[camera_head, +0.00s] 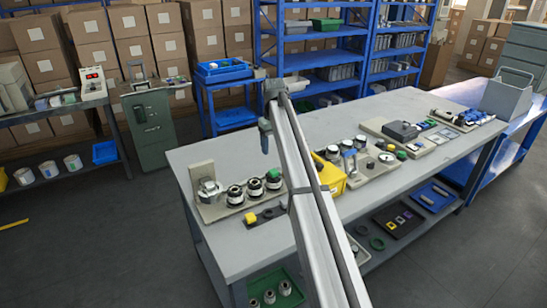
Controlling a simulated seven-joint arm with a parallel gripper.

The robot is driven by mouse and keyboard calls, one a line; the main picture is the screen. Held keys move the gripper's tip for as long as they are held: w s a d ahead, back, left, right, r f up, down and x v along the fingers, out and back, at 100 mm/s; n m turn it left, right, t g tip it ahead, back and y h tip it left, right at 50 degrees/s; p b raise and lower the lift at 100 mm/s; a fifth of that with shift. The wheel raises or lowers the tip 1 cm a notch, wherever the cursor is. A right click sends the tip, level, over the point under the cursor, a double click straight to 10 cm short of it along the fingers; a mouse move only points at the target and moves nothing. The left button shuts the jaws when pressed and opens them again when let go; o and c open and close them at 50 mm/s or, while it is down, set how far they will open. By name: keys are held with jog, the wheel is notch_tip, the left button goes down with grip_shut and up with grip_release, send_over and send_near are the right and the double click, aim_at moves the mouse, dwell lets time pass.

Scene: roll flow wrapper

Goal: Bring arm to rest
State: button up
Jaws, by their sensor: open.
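My arm reaches from the bottom edge up over the grey workbench (330,125). My gripper (265,148) hangs small and dark at its far end, pointing down, above the bench's left part near the back edge. It is open, and nothing shows between its fingers, though it is small in this view. It seems apart from the things on the bench. My arm hides part of the bench middle and some of what lies there.
A beige fixture with several black-and-white rolls (254,188) stands at the bench's left. A yellow container (333,176) is just right of my arm. Gauges and small devices (402,130) line the bench's right side. Blue shelving (318,60) stands behind. The bench's back left is bare.

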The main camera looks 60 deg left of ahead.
jog(key=shift+r, duration=2.05)
